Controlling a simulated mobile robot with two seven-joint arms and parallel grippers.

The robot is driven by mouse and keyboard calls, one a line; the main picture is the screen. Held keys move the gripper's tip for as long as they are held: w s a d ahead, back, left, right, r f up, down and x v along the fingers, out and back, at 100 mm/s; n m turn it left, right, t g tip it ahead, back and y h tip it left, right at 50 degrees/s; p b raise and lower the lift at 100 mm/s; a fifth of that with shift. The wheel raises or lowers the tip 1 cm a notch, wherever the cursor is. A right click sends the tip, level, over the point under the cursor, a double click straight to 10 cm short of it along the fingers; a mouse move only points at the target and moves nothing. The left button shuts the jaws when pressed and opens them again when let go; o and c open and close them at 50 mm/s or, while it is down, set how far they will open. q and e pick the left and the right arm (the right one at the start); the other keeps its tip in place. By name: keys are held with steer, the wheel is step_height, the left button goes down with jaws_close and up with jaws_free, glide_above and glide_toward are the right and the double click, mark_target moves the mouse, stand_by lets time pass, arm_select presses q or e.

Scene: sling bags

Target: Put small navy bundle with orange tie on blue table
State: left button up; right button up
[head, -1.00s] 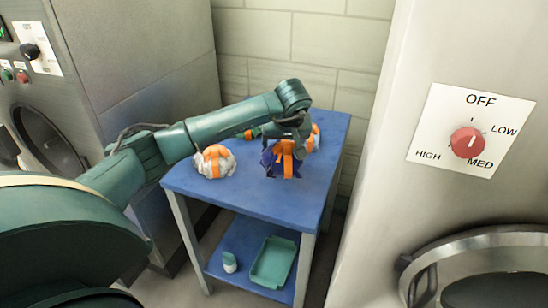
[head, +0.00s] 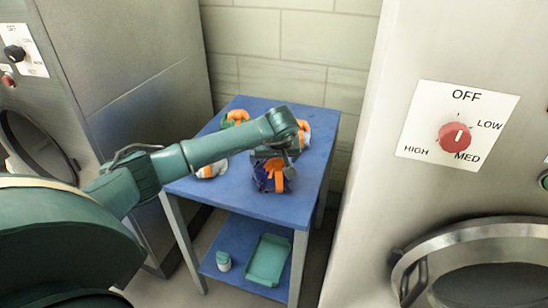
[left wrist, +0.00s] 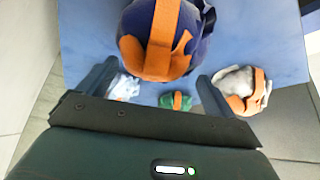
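The small navy bundle with orange tie (head: 272,178) is over the front middle of the blue table (head: 235,196). It fills the top middle of the left wrist view (left wrist: 157,48). My left gripper (head: 272,158) is above it, with its fingers (left wrist: 158,72) wide apart, one at each side of the bundle. They appear closed on its sides, though the contact is partly hidden. The bundle is at or just above the tabletop; I cannot tell if it touches. My right gripper is not in view.
A white-grey bundle (head: 212,170), a green one (head: 236,118) and another with orange (head: 303,133) lie on the tabletop. A teal tray (head: 268,260) and a small container (head: 223,261) are on the lower shelf. Machines flank the table.

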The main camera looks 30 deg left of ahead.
arm_select(q)
steer(key=shift+o, duration=0.2)
steer(key=v, duration=1.2)
